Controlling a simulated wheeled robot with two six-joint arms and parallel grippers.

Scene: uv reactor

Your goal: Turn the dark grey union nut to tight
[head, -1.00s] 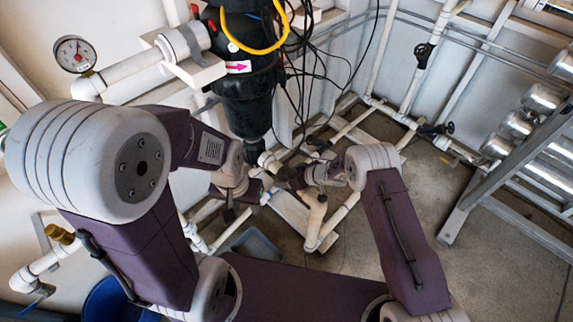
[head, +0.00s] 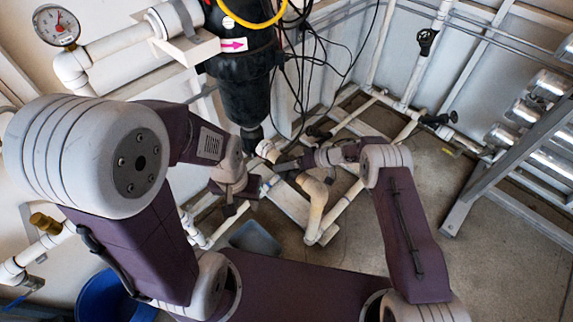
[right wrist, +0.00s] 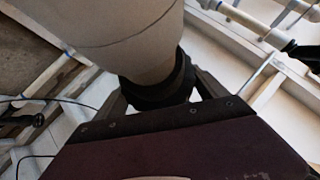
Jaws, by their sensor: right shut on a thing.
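The dark grey union nut (right wrist: 158,92) shows in the right wrist view as a dark ring at the end of a thick white pipe (right wrist: 105,35). My right gripper (right wrist: 162,94) has one finger on each side of it and is shut on it. In the head view my right gripper (head: 285,165) is beside the white pipework under the black vessel, and the nut is too small and covered to make out. My left gripper (head: 238,200) hangs left of that pipework, apart from the nut; its finger gap is unclear.
The black reactor vessel (head: 246,95) hangs above, with loose black cables (head: 305,75) behind it. A white pipe elbow (head: 316,190) stands close to my right gripper. A blue bucket (head: 105,298) and a grey tub (head: 255,238) are on the floor. Floor at right is open before a metal rack (head: 480,185).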

